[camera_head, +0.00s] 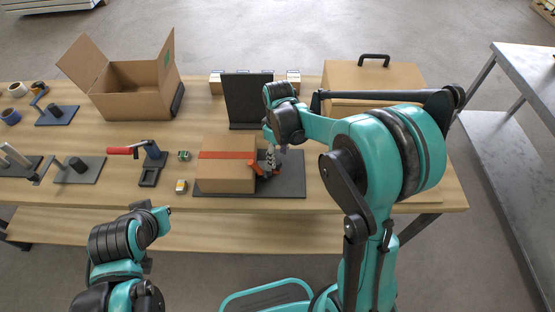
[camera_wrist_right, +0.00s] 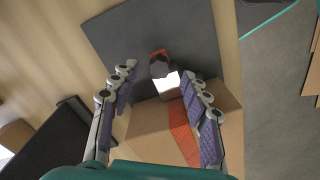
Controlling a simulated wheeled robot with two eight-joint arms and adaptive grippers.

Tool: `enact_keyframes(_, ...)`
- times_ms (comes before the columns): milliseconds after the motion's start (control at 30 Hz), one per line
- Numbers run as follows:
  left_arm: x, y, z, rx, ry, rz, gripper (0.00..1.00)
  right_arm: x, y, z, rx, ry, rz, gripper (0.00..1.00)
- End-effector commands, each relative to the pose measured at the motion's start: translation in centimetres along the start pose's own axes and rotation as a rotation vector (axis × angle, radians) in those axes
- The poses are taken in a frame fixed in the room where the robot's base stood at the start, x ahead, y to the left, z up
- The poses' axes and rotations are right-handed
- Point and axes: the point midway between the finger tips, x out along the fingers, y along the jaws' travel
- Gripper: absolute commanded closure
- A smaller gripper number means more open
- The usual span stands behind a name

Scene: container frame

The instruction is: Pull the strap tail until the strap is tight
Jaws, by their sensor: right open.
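A cardboard box (camera_head: 226,181) sits on a dark mat (camera_head: 293,188) on the wooden table. An orange strap (camera_head: 228,155) runs across the box top; it shows again in the right wrist view (camera_wrist_right: 184,133). At the box's right side is a buckle with a short orange end (camera_head: 257,168), and in the wrist view a bright metal part (camera_wrist_right: 166,86) with an orange tip (camera_wrist_right: 158,55). My right gripper (camera_head: 270,168) is above this side of the box. In the wrist view its open fingers (camera_wrist_right: 163,88) stand either side of the buckle, apart from it. My left arm is at the lower left; its fingers are unclear.
An open carton (camera_head: 132,103) stands at the back left. A dark upright panel (camera_head: 247,98) stands behind the box, and a box with a black handle (camera_head: 372,76) at the back right.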

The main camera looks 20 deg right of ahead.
Motion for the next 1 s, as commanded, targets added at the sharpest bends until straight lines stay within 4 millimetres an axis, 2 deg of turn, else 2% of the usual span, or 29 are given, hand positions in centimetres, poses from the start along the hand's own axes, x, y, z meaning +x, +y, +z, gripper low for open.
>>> enact_keyframes(33, 0.4, 0.0, 0.3, 0.0, 0.0, 0.0, 1.0, 1.0, 0.0, 0.0, 0.0, 0.0, 0.0, 0.53)
enact_keyframes(200, 0.7, 0.0, 0.5, 0.0, 0.0, 0.0, 1.0, 2.6, 0.0, 0.0, 0.001, 0.001, 0.0, 0.53)
enact_keyframes(533, 0.7, 0.0, 0.5, 0.0, 0.0, 0.0, 1.0, 2.9, 0.0, 0.0, 0.001, 0.001, 0.001, 0.53)
enact_keyframes(700, 0.7, 0.0, 0.5, 0.0, 0.0, 0.0, 1.0, 2.9, 0.0, 0.0, 0.001, 0.001, 0.001, 0.98)
enact_keyframes(867, 0.7, 0.0, 0.5, 0.0, 0.0, 0.0, 1.0, 2.9, 0.1, 0.0, 0.002, 0.001, 0.001, 1.0)
enact_keyframes(1000, 0.8, 0.0, 0.5, 0.0, 0.0, 0.0, 1.0, 2.9, 1.1, 1.5, 0.006, 0.001, 0.001, 1.0)
